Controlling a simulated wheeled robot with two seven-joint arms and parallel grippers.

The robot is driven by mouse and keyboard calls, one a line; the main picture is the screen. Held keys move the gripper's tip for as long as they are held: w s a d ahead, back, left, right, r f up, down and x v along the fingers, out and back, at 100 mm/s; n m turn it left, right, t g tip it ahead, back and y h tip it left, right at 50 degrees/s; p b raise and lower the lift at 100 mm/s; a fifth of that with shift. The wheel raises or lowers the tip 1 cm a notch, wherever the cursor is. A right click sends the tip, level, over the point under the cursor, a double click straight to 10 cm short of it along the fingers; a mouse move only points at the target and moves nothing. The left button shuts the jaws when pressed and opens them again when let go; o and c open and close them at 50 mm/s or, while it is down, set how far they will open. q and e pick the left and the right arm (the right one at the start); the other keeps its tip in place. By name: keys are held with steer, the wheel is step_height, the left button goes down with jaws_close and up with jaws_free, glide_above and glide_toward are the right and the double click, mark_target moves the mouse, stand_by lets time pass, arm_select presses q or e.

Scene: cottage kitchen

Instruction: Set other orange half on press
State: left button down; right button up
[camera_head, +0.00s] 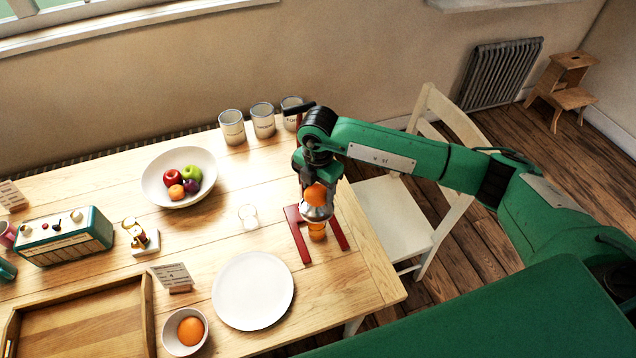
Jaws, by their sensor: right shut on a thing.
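The press (303,236) has a red base and a metal bowl, and it stands near the table's right end. My right gripper (314,182) is directly over it, pointing down and shut on an orange half (316,195). The orange half appears at the press's metal bowl; I cannot tell whether it rests there. A glass with orange contents (317,232) is under the press bowl. Another orange piece (190,331) lies in a small white bowl (171,343) at the front. The gripper and wrist partly hide the press's upper part. My left gripper is out of view.
A white plate (252,291), a small clear glass (248,216) and a fruit bowl (150,183) stand left of the press. Several canisters (232,128) line the back edge. A wooden tray (148,310) and a green radio-like box (65,240) are further left. A white chair (395,220) stands right.

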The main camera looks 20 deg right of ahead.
mark_target(318, 197)
step_height(318, 197, down, 3)
steer(key=shift+w+f+b, duration=0.1)
steer(key=shift+f+b, duration=0.05)
steer(key=shift+b, duration=0.65)
steer(key=shift+f, duration=0.45)
arm_select(q)
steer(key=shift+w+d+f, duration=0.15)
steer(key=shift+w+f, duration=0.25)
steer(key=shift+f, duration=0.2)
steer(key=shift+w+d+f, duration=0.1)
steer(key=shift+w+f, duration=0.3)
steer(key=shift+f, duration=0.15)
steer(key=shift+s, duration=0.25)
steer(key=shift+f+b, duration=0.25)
steer(key=shift+b, duration=0.2)
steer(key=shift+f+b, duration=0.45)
arm_select(e)
steer(key=shift+f, duration=0.7)
steer(key=o, duration=0.4)
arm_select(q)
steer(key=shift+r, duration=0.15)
arm_select(e)
steer(key=shift+r, duration=0.15)
